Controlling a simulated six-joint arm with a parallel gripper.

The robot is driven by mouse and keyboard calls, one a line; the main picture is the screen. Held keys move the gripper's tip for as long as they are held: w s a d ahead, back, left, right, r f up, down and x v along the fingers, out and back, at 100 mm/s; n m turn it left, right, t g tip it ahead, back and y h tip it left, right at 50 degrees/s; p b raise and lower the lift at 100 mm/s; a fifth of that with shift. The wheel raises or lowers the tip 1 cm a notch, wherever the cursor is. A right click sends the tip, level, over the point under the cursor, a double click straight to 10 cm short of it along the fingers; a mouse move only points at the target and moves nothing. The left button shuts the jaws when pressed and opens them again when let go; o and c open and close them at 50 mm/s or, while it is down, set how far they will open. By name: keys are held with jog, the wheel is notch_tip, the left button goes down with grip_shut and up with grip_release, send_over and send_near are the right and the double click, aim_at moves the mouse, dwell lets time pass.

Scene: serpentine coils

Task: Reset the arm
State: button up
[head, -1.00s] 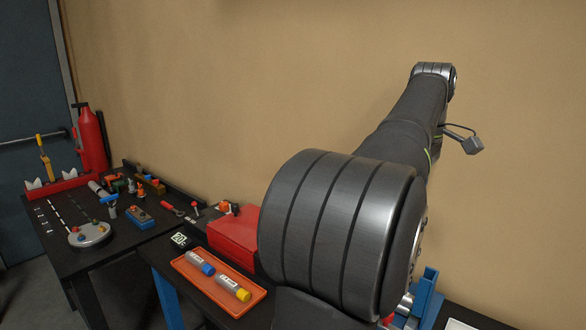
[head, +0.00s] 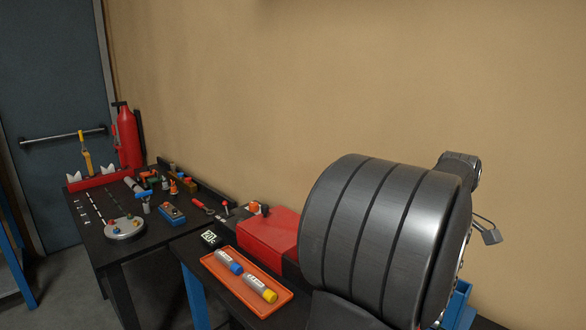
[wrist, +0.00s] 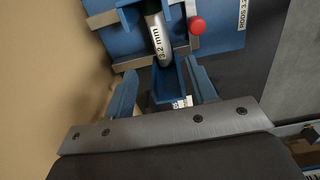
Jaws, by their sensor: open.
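My gripper (wrist: 163,82) shows in the wrist view with its two blue fingers spread apart and nothing held between them. Just beyond the fingertips is a blue holder (wrist: 128,30) with a grey tube (wrist: 160,42) marked "3.2 mm" and a red knob (wrist: 197,25). I cannot tell whether the fingers touch the holder. In the head view my large dark arm link fills the lower right and hides my gripper. Part of a blue fixture (head: 461,306) shows beside the link.
An orange tray (head: 282,303) holds a blue-capped and a yellow-capped tube, beside a red box (head: 270,235). The left bench carries a round grey pod (head: 124,228), a blue control box (head: 172,214), hand tools and a red extinguisher (head: 128,138). A tan wall stands behind.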

jog(key=shift+f, duration=1.2)
jog(key=shift+r, duration=0.15)
notch_tip(320, 180, up, 17)
notch_tip(320, 180, down, 18)
jog(key=shift+r, duration=0.15)
notch_tip(320, 180, up, 7)
jog(key=shift+r, duration=0.15)
dwell(0.6)
notch_tip(320, 180, up, 8)
dwell(1.1)
